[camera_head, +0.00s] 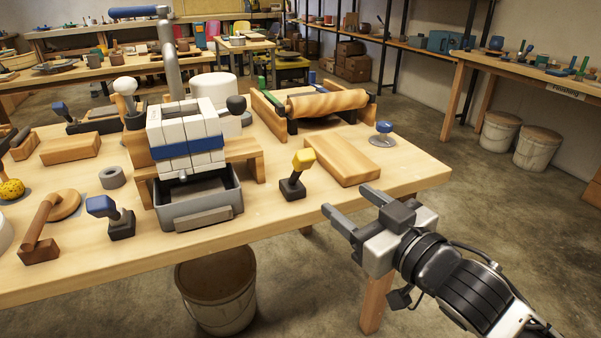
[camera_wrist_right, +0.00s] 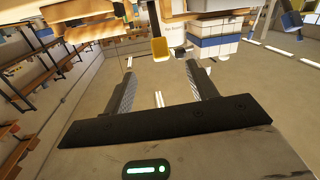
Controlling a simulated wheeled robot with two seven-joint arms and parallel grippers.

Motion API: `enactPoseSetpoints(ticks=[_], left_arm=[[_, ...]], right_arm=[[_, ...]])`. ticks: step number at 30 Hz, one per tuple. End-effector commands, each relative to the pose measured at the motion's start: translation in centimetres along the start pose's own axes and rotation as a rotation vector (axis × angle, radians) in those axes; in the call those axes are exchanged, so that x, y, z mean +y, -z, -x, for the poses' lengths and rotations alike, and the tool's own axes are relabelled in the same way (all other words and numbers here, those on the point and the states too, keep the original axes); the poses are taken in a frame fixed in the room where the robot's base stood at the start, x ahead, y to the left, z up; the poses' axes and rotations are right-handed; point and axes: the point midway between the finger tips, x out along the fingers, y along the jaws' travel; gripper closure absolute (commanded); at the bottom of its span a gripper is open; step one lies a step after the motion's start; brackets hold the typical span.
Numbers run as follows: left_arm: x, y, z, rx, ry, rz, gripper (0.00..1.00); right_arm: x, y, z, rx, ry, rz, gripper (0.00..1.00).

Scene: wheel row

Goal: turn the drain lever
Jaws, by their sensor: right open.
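No part is clearly marked as the drain lever. A yellow-topped lever on a dark base (camera_head: 299,168) stands right of the grey tray, and a blue-topped lever on a dark base (camera_head: 108,212) stands left of it. In the right wrist view the yellow lever (camera_wrist_right: 160,50) shows near the top middle and the blue lever (camera_wrist_right: 291,20) at the top right. My right gripper (camera_head: 347,200) is open and empty, off the table's front right edge and apart from both levers. It also shows in the right wrist view (camera_wrist_right: 162,76). My left gripper is out of view.
A white and blue block stack (camera_head: 186,150) stands over the grey tray (camera_head: 205,212). A wooden board (camera_head: 342,160) lies near the table's (camera_head: 415,170) right end. A bucket (camera_head: 217,285) stands below the front edge.

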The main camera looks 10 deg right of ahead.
Motion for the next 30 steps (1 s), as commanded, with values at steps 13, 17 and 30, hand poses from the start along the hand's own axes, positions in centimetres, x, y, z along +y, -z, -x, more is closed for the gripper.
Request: enactPoseSetpoints(ticks=[13,17,30], left_arm=[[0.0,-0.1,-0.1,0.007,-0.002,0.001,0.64],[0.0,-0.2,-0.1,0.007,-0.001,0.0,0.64],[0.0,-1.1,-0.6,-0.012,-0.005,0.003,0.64]], right_arm=[[0.3,1.7,-5.6,0.033,0.004,0.021,0.43],[0.2,1.8,-8.5,0.033,0.004,0.021,0.43],[0.2,1.8,-15.6,0.03,0.004,0.021,0.43]])
